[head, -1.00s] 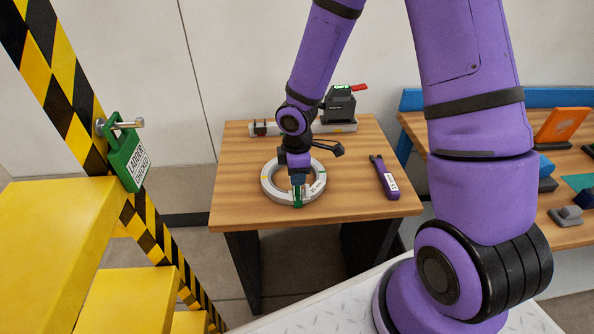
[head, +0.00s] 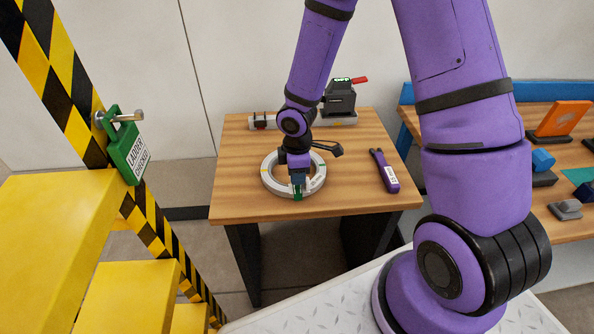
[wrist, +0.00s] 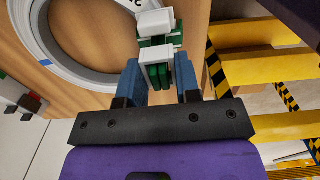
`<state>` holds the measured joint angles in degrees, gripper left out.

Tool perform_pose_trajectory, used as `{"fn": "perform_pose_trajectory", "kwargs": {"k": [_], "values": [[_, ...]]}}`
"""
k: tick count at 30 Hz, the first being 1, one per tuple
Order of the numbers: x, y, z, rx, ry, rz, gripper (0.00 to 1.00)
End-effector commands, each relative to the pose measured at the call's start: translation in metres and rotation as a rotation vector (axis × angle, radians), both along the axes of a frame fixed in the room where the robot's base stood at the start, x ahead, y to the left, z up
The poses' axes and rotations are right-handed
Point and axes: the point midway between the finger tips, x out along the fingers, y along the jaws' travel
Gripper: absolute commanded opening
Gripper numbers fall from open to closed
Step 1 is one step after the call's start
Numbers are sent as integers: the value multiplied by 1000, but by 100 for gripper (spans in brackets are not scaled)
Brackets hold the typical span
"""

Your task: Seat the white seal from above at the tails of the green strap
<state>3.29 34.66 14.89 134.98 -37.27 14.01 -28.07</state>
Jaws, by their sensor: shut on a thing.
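The white seal (wrist: 157,54) is between the blue-grey fingertips of my gripper (wrist: 159,68) in the wrist view. Green strap (wrist: 184,72) shows beside and below the seal; how far the tails sit inside it I cannot tell. A second white piece (wrist: 155,22) with green under it lies just beyond, by the coil. In the head view my gripper (head: 298,182) points down at the near side of the grey-white ring coil (head: 270,183), with the green strap (head: 297,196) on the coil's near rim. The fingers mostly hide the seal there.
The coil lies on a wooden table (head: 240,205). A purple-handled tool (head: 386,172) lies to its right, and a dark strapping device (head: 339,100) stands behind. Yellow steps (head: 50,230) with a green padlock (head: 124,148) are at left. A second bench (head: 570,233) is at right.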

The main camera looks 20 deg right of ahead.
Motion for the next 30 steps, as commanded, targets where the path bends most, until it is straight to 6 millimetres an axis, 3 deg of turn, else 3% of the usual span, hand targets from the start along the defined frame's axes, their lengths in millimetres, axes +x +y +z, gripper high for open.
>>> {"fn": "perform_pose_trajectory", "kwargs": {"k": [7,8,11,23,30], "values": [[0,0,0,0,0,0,8],[0,0,0,0,0,0,38],[0,0,0,0,0,0,60],[0,0,6,1,-1,-2,60],[1,-1,42,1,-4,-4,60]]}}
